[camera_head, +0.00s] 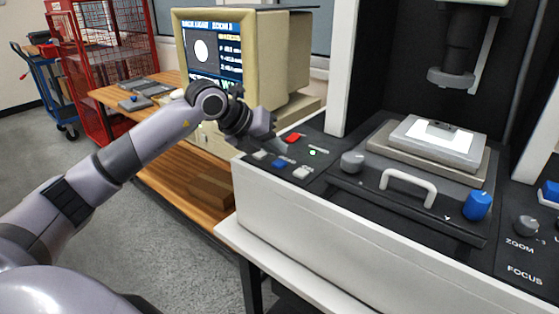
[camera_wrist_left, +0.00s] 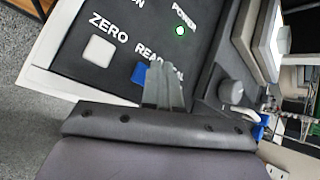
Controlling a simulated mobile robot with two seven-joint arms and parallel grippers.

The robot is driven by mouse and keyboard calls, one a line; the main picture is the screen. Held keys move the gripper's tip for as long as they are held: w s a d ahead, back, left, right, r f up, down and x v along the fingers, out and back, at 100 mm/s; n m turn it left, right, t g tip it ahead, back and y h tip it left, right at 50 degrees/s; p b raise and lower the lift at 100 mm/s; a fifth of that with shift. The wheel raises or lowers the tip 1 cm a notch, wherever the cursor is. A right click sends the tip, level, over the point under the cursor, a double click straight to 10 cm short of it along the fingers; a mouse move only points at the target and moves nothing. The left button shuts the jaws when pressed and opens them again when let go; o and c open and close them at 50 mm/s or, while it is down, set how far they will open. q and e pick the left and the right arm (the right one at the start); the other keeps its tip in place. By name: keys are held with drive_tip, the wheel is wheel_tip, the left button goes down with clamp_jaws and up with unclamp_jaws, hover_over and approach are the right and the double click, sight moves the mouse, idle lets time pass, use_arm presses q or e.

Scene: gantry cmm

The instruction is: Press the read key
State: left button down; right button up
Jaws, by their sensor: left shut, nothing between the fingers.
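In the left wrist view the blue key (camera_wrist_left: 139,73) sits under the partly covered READ label. My left gripper (camera_head: 282,148) is shut and empty, its fingertips over the key panel just behind the blue key. In the left wrist view the shut fingertips (camera_wrist_left: 163,68) overlap the key's right side and hide part of it. I cannot tell whether they touch it. My right gripper is not in view.
A red key (camera_head: 293,137) and a lit green lamp (camera_head: 312,153) are behind. A grey knob (camera_head: 352,162) and the stage handle (camera_head: 408,186) stand to the right. A monitor (camera_head: 215,55) is behind my arm.

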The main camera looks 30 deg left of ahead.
sight(275, 163)
use_arm(q)
wheel_tip(275, 163, up, 5)
drive_tip(key=p, duration=0.4)
drive_tip(key=shift+r, duration=0.1)
idle(0.7)
